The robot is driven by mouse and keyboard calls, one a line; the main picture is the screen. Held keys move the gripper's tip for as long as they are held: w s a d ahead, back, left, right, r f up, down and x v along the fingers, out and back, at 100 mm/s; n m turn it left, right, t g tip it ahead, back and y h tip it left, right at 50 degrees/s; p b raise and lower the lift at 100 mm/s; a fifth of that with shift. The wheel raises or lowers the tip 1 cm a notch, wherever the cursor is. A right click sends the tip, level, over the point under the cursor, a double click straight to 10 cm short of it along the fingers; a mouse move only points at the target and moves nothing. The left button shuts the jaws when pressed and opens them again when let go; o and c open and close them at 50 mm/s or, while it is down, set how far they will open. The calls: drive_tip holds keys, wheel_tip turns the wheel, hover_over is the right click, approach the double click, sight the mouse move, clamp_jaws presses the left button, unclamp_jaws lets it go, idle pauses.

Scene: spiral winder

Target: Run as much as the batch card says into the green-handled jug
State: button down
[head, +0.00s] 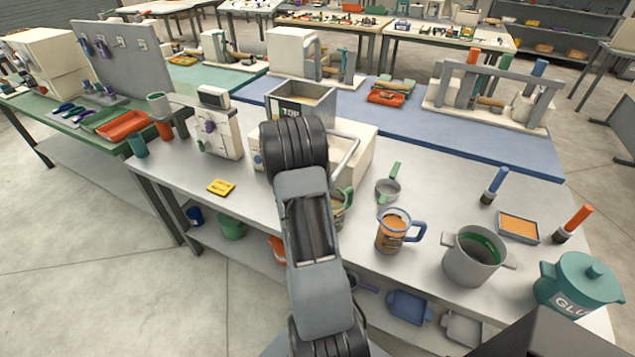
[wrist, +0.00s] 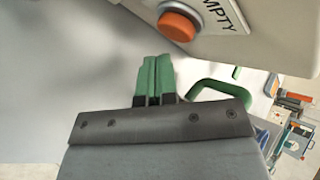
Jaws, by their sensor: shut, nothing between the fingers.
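The green-handled jug (head: 347,202) stands at the bench's front edge, mostly hidden behind my arm; a green handle (wrist: 212,86) also shows in the wrist view, right of my fingers. The cream machine (head: 352,138) with an open hopper (head: 303,104) stands behind it, partly covered by my arm. In the wrist view an orange button (wrist: 178,25) sits beside a label reading "MPTY", its start cut off. My gripper (wrist: 154,62) is shut and empty, its green fingertips just below the button with a small gap. A yellow card (head: 221,187) lies left on the bench, its writing too small to read.
A dial machine (head: 212,130) stands left. The bench around the card is clear.

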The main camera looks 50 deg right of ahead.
drive_tip(key=shift+a, duration=0.1)
drive_tip(key=shift+s+a, duration=0.2)
drive_tip(key=shift+a, duration=0.6)
drive_tip(key=shift+s+a, duration=0.25)
drive_tip(key=shift+a, duration=0.5)
drive_tip(key=shift+s+a, duration=0.2)
drive_tip(key=shift+a, duration=0.6)
